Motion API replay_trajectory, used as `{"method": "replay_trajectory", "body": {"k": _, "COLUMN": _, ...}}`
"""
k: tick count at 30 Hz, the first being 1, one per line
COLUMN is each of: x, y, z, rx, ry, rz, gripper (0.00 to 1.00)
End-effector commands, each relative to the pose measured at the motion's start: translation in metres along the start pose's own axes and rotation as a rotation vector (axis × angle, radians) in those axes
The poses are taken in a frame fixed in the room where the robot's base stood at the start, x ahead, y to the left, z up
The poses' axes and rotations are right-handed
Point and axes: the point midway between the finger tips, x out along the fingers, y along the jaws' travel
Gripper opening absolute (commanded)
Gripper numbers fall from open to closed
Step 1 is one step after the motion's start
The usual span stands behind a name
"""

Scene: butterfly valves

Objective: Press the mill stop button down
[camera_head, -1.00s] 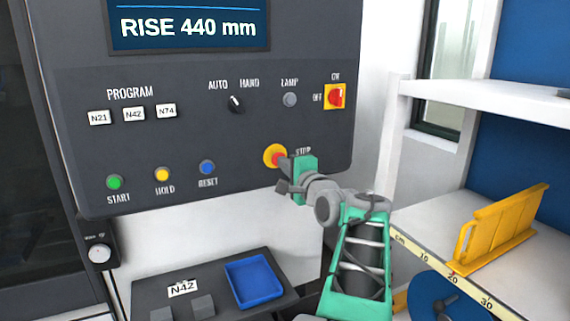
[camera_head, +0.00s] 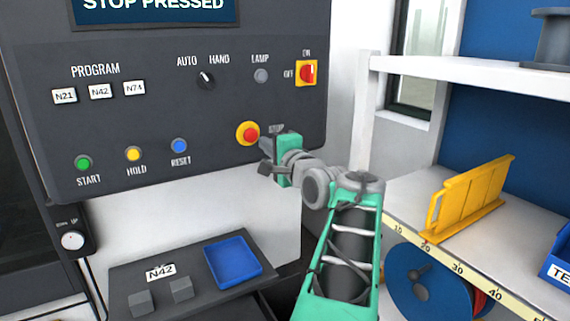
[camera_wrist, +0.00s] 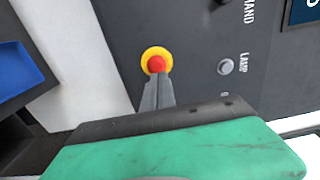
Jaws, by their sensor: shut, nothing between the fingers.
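The stop button (camera_head: 250,135) is a red knob on a yellow round base, low on the right of the dark control panel. The screen (camera_head: 155,6) above reads "STOP PRESSED". My gripper (camera_head: 264,153) is shut and empty, just to the lower right of the button, and partly covers the STOP label. In the wrist view the red button (camera_wrist: 156,64) shows right at the tips of my shut fingers (camera_wrist: 158,82). I cannot tell whether they touch it.
Start (camera_head: 83,163), hold (camera_head: 134,154) and reset (camera_head: 179,146) buttons sit left of the stop button. A red on/off switch (camera_head: 306,73) is above. A blue tray (camera_head: 233,262) lies below; a shelf with a yellow rack (camera_head: 468,203) stands right.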

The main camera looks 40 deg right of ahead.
Motion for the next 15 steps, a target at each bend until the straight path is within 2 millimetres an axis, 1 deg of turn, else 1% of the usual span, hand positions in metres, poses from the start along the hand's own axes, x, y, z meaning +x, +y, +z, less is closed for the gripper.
{"method": "replay_trajectory", "body": {"k": 1, "x": -0.013, "y": 0.005, "z": -0.002, "rx": -0.001, "ry": 0.006, "rz": 0.0, "gripper": 0.0}}
{"method": "replay_trajectory", "body": {"k": 3, "x": -0.031, "y": 0.005, "z": -0.004, "rx": -0.001, "ry": 0.01, "rz": 0.001, "gripper": 0.0}}
{"method": "replay_trajectory", "body": {"k": 7, "x": -0.059, "y": 0.005, "z": -0.005, "rx": 0.0, "ry": 0.013, "rz": 0.003, "gripper": 0.0}}
{"method": "replay_trajectory", "body": {"k": 10, "x": -0.072, "y": 0.004, "z": -0.005, "rx": 0.002, "ry": 0.011, "rz": 0.004, "gripper": 0.0}}
{"method": "replay_trajectory", "body": {"k": 15, "x": -0.079, "y": 0.003, "z": -0.003, "rx": 0.003, "ry": 0.006, "rz": 0.005, "gripper": 0.0}}
